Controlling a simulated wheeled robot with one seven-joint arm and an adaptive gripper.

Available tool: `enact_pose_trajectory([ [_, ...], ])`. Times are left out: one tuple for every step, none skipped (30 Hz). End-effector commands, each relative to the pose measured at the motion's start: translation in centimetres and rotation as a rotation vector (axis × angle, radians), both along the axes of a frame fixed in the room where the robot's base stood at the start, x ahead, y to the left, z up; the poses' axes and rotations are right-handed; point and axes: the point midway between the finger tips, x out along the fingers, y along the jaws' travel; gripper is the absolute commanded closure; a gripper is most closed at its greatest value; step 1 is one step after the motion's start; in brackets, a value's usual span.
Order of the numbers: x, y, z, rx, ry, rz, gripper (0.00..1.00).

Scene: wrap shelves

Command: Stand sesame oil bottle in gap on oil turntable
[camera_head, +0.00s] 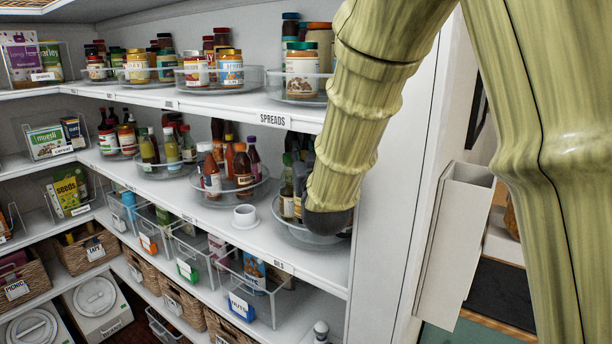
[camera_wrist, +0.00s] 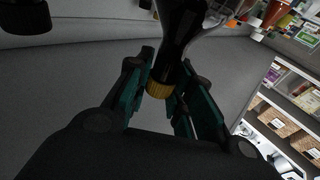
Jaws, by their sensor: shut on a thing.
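My gripper (camera_wrist: 163,80) has teal fingers and is shut on a dark bottle with a yellow-gold cap (camera_wrist: 160,90), which I take for the sesame oil bottle (camera_wrist: 180,35). The fingers sit around its neck and cap; its lower part runs out of the top of the wrist view. The oil turntable (camera_head: 312,239) is a clear round tray at the right end of the middle shelf in the head view. Several bottles (camera_head: 287,195) stand on its left side. My arm hides its right part, the gripper and the held bottle, so the gap and the bottle's contact cannot be seen.
The upper shelf (camera_head: 262,112) with spreads is close above. A white side wall (camera_head: 385,220) bounds the shelf on the right.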

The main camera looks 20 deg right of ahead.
Motion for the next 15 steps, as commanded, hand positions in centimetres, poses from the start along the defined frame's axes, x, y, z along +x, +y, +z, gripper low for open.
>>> enact_pose_trajectory([
  [0.0,0.0,-0.5,0.0,0.0,-0.001,1.0],
  [0.0,-0.1,-0.8,0.0,0.001,-0.001,1.0],
  [0.0,-0.1,-1.4,0.0,0.002,-0.002,1.0],
  [0.0,-0.2,-1.8,0.0,0.002,-0.002,1.0],
  [0.0,-0.2,-2.2,0.0,0.002,-0.003,1.0],
  [-0.1,-0.3,-2.8,0.0,0.001,-0.004,1.0],
  [-0.1,-0.3,-3.3,0.0,0.001,-0.005,1.0],
  [-0.1,-0.4,-3.8,-0.001,0.002,-0.005,1.0],
  [-0.1,-0.5,-4.3,-0.001,0.002,-0.006,1.0],
  [-0.1,-0.6,-4.5,-0.001,0.001,-0.007,1.0],
  [-0.2,-0.8,-4.5,-0.001,0.0,-0.008,1.0],
  [-0.2,-0.9,-4.6,-0.001,-0.001,-0.008,1.0],
  [-0.2,-1.0,-4.6,-0.001,-0.001,-0.008,1.0],
  [-0.2,-1.0,-4.6,-0.001,-0.001,-0.008,1.0],
  [-0.2,-1.0,-4.6,0.0,-0.002,-0.008,1.0],
])
